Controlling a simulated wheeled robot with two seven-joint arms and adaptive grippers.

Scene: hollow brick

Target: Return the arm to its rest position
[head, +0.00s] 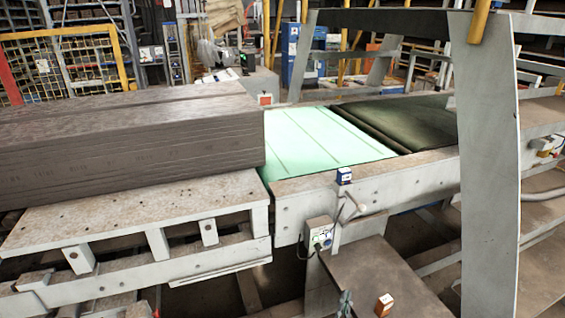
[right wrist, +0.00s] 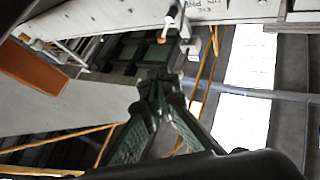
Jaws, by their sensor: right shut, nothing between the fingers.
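My right gripper (head: 346,298) shows small at the bottom edge of the head view, in front of the brown plate and left of a small orange-brown block. In the right wrist view its two dark green fingers (right wrist: 158,80) come together at the tips, with nothing held between them. The rest of the right arm is out of the head view. My left gripper is not in view.
A brown plate (head: 375,268) bears the orange-brown block (head: 384,304). A control box (head: 319,235) is mounted on the conveyor side, with a small blue box (head: 344,176) above. A pale upright post (head: 488,180) stands at right. A grey stack (head: 130,140) lies at left.

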